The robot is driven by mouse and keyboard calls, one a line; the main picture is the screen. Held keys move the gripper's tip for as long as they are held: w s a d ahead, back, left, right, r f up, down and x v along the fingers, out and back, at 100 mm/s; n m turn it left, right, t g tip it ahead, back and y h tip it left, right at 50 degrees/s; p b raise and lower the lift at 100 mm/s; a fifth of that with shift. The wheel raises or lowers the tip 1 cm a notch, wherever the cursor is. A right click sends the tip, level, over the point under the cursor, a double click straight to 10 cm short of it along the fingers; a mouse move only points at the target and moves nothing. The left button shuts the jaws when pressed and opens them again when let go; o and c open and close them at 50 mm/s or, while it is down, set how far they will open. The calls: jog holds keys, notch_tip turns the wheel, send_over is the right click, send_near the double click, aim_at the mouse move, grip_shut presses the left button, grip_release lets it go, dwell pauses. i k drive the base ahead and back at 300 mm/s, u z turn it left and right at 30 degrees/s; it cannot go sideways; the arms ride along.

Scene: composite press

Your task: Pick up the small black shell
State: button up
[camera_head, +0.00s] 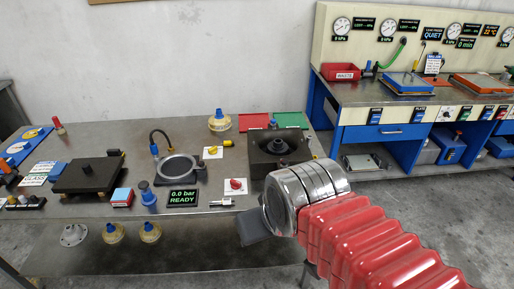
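A black square block (259,158) with a round recess stands on the table just beyond my wrist. A small black round piece (279,146) sits in its recess. It may be the small black shell, but I cannot tell for sure. My arm comes in from the lower right with red bellows and a chrome wrist. A dark grey part at its end, which looks like my gripper (252,226), is over the table's front edge, nearer than the block and apart from the black piece. Its fingers cannot be made out.
The table holds a black plate (87,175), a metal ring (177,167), a "0.0 bar READY" display (183,198) and red and green mats (254,122) behind the block. Several parts lie on a lower shelf. A second bench (400,112) with gauges stands at right.

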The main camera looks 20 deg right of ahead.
aim_at(277, 147)
jog(key=u, duration=0.25)
jog(key=i, duration=1.1)
jog(key=z, duration=0.25)
